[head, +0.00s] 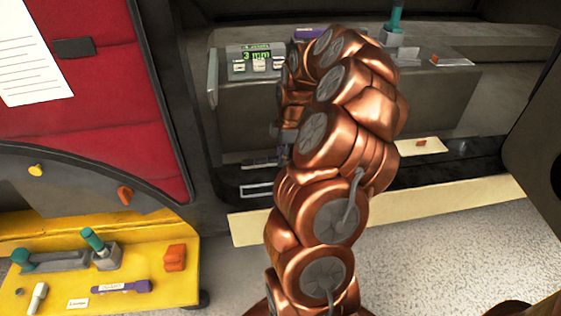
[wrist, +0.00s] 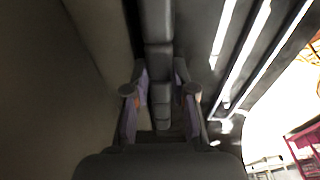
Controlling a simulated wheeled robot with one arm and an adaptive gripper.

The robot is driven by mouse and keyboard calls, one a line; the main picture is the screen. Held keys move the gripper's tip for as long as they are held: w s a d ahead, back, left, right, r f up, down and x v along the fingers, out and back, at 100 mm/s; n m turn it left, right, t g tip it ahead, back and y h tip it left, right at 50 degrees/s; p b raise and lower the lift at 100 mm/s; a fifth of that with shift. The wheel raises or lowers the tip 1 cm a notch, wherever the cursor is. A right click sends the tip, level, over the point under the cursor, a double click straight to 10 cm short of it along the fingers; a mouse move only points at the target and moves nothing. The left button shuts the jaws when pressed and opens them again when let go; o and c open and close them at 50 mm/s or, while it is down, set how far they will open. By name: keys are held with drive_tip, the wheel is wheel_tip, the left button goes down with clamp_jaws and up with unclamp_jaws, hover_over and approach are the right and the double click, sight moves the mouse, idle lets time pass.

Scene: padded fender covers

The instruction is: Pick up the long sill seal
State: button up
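I cannot surely tell the long sill seal apart from the dark door sill. In the wrist view a long dark segmented strip (wrist: 158,55) runs from the top edge down between my fingers; it may be the seal. My gripper (wrist: 160,112) is open, one finger on each side of this strip, with small gaps showing. I cannot tell its height above the strip. In the head view my copper arm hides most of the gripper and the middle of the black sill (head: 440,163).
A pale strip (head: 400,205) runs along the sill's outer edge. A grey gauge reading 3 mm (head: 256,60) stands behind the arm. A yellow tray (head: 150,285) with tools is at lower left, below a red padded cover (head: 100,110). Speckled floor at lower right is clear.

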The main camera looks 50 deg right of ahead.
clamp_jaws()
drive_tip(key=shift+r, duration=0.15)
